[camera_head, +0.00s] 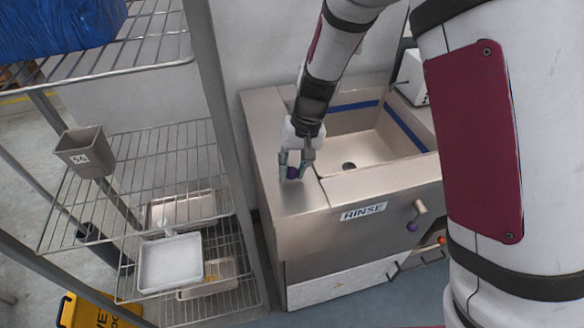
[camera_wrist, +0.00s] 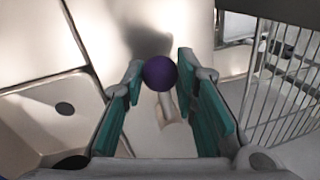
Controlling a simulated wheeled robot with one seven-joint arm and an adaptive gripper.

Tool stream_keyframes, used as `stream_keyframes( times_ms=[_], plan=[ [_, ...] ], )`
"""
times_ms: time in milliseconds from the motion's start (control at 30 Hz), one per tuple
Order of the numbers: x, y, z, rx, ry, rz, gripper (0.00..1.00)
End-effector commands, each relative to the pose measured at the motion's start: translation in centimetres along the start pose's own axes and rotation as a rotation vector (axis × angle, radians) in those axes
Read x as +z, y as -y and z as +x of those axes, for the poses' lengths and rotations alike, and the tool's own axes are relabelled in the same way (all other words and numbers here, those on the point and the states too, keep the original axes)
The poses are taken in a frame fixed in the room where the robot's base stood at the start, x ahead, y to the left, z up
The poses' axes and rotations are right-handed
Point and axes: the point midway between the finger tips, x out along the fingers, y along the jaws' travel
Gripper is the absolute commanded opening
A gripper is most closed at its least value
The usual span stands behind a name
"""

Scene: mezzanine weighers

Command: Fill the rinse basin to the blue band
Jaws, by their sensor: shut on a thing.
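The rinse basin (camera_head: 385,157) is a metal sink in a cabinet with a RINSE label (camera_head: 363,212). A blue band (camera_head: 404,127) runs along its upper inner walls. I see no water in it; its bare floor and dark drain (camera_head: 348,166) show. The basin also shows at the left of the wrist view (camera_wrist: 28,128). My gripper (camera_head: 293,168) is over the deck left of the basin, its fingers closed on a purple ball knob (camera_wrist: 160,73). A pale stem (camera_wrist: 167,103) shows beyond the knob. A lever with a purple end (camera_head: 412,227) is on the cabinet front.
A wire rack (camera_head: 150,150) stands close on the left. It holds a grey bin (camera_head: 86,160), trays (camera_head: 170,264) and a blue bag (camera_head: 60,25). A yellow floor sign (camera_head: 88,312) is at the lower left. An orange knob (camera_head: 441,240) is low right of the cabinet label.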

Motion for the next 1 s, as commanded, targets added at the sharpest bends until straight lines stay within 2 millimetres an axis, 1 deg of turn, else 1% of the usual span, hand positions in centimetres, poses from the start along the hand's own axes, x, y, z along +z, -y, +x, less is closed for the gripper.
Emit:
stream_keyframes(
  times_ms=[267,700,1000],
  plan=[
    [-0.6,-1.1,-0.1,-0.002,0.027,-0.143,0.00],
    [-2.0,-3.2,-0.5,-0.001,0.099,-0.513,0.00],
    [-2.9,-4.0,-0.7,0.000,0.135,-0.699,0.00]
  ],
)
